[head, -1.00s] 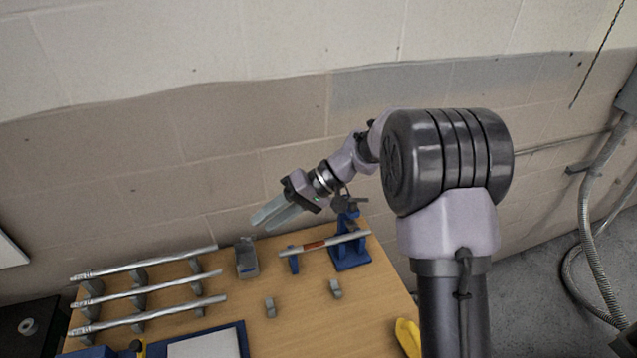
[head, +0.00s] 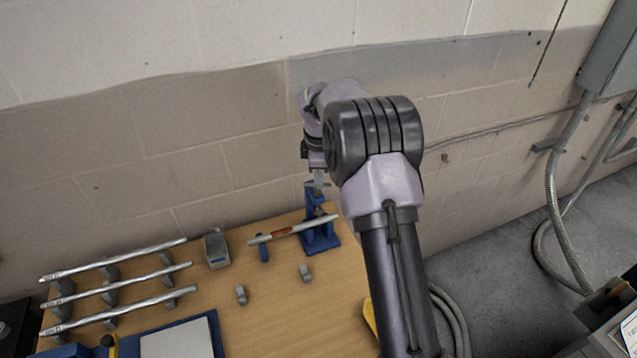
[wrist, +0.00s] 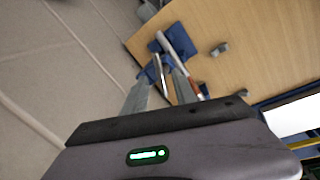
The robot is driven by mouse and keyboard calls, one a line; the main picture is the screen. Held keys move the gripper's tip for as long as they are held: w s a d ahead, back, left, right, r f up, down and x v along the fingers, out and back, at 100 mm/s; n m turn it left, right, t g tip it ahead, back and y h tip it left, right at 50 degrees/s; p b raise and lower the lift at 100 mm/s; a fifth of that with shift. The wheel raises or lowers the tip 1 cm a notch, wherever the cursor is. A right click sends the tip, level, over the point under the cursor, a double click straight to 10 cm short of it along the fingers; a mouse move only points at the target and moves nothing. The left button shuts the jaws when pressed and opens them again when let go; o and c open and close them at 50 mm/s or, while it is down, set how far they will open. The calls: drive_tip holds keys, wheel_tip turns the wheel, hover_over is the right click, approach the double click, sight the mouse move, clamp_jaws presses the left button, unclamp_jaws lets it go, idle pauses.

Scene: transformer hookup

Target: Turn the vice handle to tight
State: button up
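The blue vice (head: 318,238) stands at the back right of the wooden bench and also shows in the wrist view (wrist: 178,36). A silver pipe with a red band (head: 292,230) lies through it. My gripper (head: 319,182) points down just above the vice in the head view. In the wrist view the two fingers of my gripper (wrist: 164,78) are apart, with a thin metal piece showing between their tips. It may be the vice handle, but I cannot tell whether the fingers touch it. My wrist and fingers largely hide the vice top in the head view.
A small blue support (head: 263,247) stands under the pipe. A grey block-like holder (head: 216,248) and several silver pipes on a rack (head: 110,285) are to the left. Two small grey clips (head: 306,273) sit in front. The block wall is close behind.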

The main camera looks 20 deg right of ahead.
drive_tip(key=shift+w+d+f, duration=0.1)
drive_tip(key=shift+w+f, duration=0.1)
drive_tip(key=shift+f, duration=0.85)
clamp_jaws()
